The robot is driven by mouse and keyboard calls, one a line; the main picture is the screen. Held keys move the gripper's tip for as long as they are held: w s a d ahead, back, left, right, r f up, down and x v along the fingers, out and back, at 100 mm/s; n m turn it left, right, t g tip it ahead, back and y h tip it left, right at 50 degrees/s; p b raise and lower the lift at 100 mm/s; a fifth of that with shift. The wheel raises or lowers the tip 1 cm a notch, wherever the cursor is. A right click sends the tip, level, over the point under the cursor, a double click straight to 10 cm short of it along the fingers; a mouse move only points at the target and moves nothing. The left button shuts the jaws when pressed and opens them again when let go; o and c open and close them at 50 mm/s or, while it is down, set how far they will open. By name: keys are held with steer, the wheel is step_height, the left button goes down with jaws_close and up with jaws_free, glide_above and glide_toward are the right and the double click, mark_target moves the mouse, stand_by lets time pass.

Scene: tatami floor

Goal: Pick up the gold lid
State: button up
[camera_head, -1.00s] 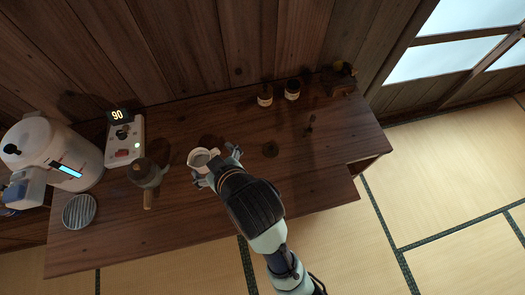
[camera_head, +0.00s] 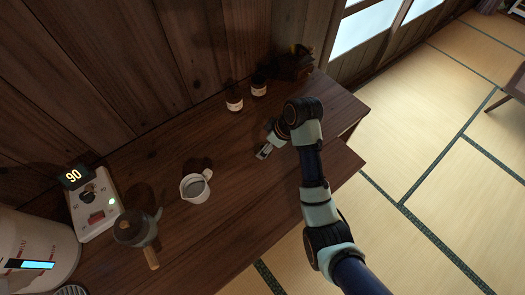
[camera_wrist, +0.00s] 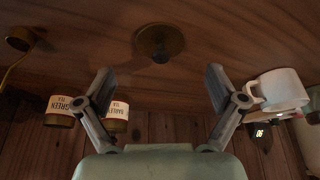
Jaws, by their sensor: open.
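The gold lid (camera_wrist: 160,42), a round brownish-gold disc with a dark knob in its middle, lies on the wooden table. In the wrist view it is at top centre, between and beyond my fingertips. My gripper (camera_wrist: 159,74) is open and empty, its two fingers spread to either side of the lid and apart from it. In the head view my gripper (camera_head: 265,151) is above the right part of the table; the lid is not visible there, seemingly hidden by my gripper and arm.
A white cup (camera_head: 194,188) and a brown handled pot (camera_head: 137,230) stand left on the table. Two labelled jars (camera_head: 234,99) (camera_head: 258,86) stand near the wall. A control box (camera_head: 92,205) reads 90. In the wrist view a gold scoop-like item (camera_wrist: 20,40) is at left.

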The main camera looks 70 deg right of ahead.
steer(key=b+x, duration=0.2)
steer(key=x, duration=0.2)
steer(key=shift+w+f, duration=0.2)
steer(key=shift+f, duration=0.1)
steer(key=c, duration=1)
steer(key=shift+r+p, duration=5.9)
steer(key=shift+r, duration=4.2)
